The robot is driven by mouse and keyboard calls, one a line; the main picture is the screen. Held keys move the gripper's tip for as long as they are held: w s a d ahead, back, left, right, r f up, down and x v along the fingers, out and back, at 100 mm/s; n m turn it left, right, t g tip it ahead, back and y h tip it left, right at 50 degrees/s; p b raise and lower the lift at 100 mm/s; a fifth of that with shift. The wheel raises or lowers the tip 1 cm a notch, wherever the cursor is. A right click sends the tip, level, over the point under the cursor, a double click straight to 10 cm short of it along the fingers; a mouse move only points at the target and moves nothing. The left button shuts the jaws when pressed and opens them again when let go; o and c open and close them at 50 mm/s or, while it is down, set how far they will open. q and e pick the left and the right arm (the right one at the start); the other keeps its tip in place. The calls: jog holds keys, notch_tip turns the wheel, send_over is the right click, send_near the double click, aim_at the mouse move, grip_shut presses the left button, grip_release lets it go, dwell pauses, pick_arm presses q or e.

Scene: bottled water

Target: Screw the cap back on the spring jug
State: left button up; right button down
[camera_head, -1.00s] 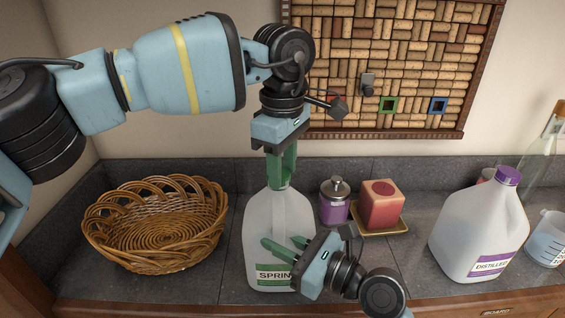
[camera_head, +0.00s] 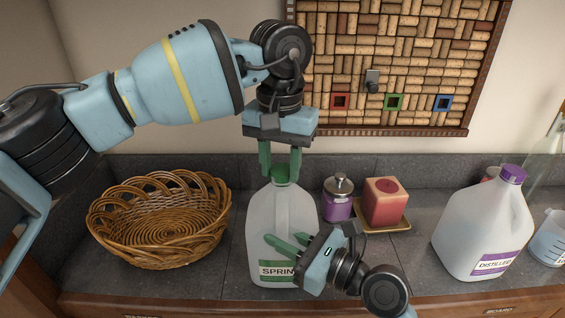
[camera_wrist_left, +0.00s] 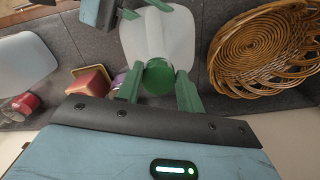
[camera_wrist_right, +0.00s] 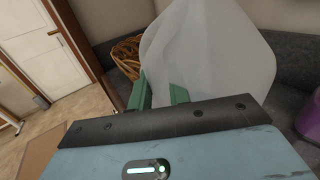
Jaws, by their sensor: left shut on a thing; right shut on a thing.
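The spring jug (camera_head: 281,215), whitish with a green label reading "SPRIN", stands upright on the counter. Its green cap (camera_head: 281,174) sits at the top of the neck; whether it is fully seated I cannot tell. My left gripper (camera_head: 280,170) points down from above, shut on the cap with one finger on each side. In the left wrist view the round green cap (camera_wrist_left: 158,78) shows between the fingers. The jug (camera_wrist_right: 205,45) fills the middle of the right wrist view.
A wicker basket (camera_head: 160,222) stands left of the jug. A purple jar (camera_head: 338,200) and a red candle (camera_head: 384,203) on a dish stand to the right. Farther right are the distilled jug (camera_head: 482,230) and a measuring cup (camera_head: 549,240). A cork board (camera_head: 400,60) hangs behind.

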pick_arm(q)
jog(key=m, duration=0.6)
jog(key=shift+w+a+m, duration=0.15)
jog(key=shift+a+m, duration=0.05)
jog(key=shift+m, duration=0.1)
jog(key=o, duration=1)
jog(key=shift+r, duration=2.25)
jog(key=shift+o, duration=0.3)
